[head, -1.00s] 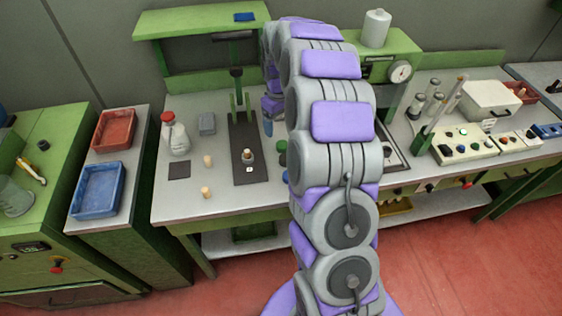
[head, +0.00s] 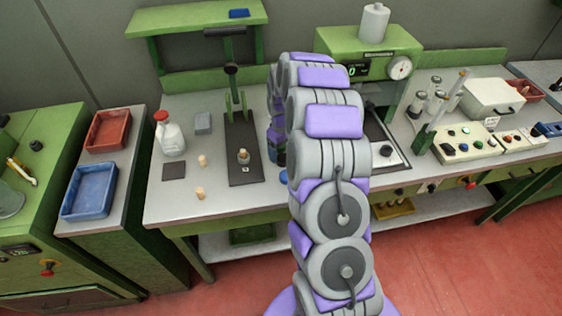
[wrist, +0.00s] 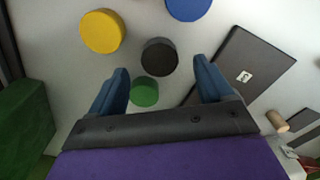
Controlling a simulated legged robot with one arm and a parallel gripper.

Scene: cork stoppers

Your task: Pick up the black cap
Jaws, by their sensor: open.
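The black cap (wrist: 160,57) is a short dark disc on the light bench top in the wrist view. My gripper (wrist: 159,65) is open, with its two blue fingers apart and the black cap between and just beyond their tips. A green cap (wrist: 145,91) lies between the fingers, nearer the palm. A yellow cap (wrist: 102,30) and a blue cap (wrist: 188,8) lie farther out. In the head view my arm hides the black cap. I cannot tell how high the fingertips are above the bench.
A dark base plate (wrist: 243,62) lies just right of the right finger; the head view also shows it (head: 244,172) with its lever press. Small corks (head: 200,194), a white bottle (head: 171,136) and a green-topped gauge stand (head: 368,50) stand on the bench.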

